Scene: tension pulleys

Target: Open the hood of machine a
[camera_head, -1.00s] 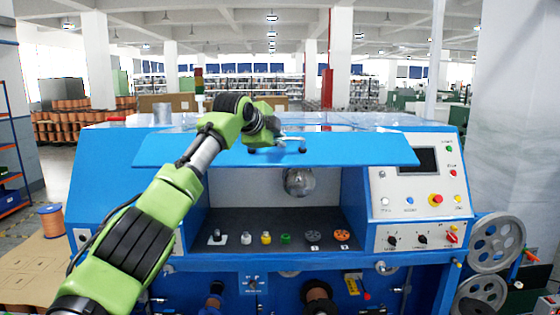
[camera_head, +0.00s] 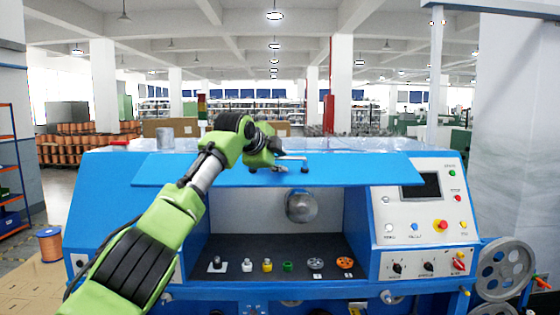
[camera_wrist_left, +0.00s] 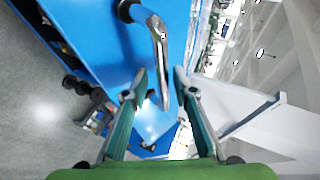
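Machine a is the blue machine (camera_head: 110,200) with a wide front opening. Its hood (camera_head: 370,172) is a blue panel above the opening, lifted so that the inside shows below it. A silver bar handle (camera_wrist_left: 160,50) with dark end mounts is on the hood; in the head view it is small and partly hidden by my gripper. My left gripper (camera_head: 280,163) is at this handle, in front of the hood. In the left wrist view its two fingers (camera_wrist_left: 160,88) stand apart, with the handle's bar reaching between them; I cannot tell whether they touch it. My right gripper is not in view.
Inside the opening are a metal ball-like part (camera_head: 301,206) and a row of small coloured pulleys and knobs (camera_head: 287,266). An orange spool (camera_head: 50,244) stands on the floor at left.

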